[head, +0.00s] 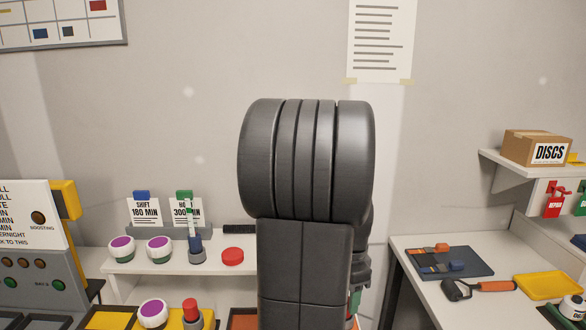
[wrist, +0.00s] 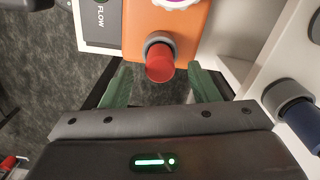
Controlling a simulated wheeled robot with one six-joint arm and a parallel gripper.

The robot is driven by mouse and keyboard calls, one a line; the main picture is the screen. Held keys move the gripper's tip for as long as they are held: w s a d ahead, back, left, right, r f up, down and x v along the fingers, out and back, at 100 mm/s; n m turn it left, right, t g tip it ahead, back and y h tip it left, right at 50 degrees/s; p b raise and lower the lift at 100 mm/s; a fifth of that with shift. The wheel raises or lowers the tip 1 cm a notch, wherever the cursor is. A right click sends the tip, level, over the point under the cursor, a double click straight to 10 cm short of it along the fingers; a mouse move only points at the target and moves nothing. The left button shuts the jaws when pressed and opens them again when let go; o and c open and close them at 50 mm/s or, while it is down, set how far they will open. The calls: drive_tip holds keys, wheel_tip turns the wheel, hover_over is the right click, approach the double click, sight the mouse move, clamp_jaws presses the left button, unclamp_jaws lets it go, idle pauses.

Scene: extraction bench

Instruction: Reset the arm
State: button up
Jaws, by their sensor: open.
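My arm (head: 305,160) rises dark grey and folded in the middle of the head view. It hides much of the bench behind it. My gripper (wrist: 159,72) shows in the wrist view with its two green fingers spread apart and nothing held between them. A red knob or cap with a grey collar (wrist: 160,65) shows between the fingertips, on an orange block (wrist: 190,35). I cannot tell how far it is from the fingers. In the head view the gripper is mostly hidden behind the arm.
A white shelf (head: 140,264) at left holds purple-topped cups, a red disc (head: 232,256) and cards. A grey control panel (head: 30,260) stands far left. The right table (head: 420,290) holds a dark mat, an orange-handled tool and a yellow tray (head: 548,286). A DISCS box (head: 535,148) sits above.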

wheel_tip(320, 180, down, 4)
drive_tip(key=shift+r, duration=0.15)
drive_tip(key=shift+r+n, duration=0.15)
drive_tip(key=shift+n, duration=0.35)
drive_tip(key=n, duration=0.8)
drive_tip(key=shift+r+b, duration=0.1)
drive_tip(key=shift+b, duration=0.3)
drive_tip(key=shift+r+p, duration=1.2)
drive_tip(key=shift+r, duration=0.5)
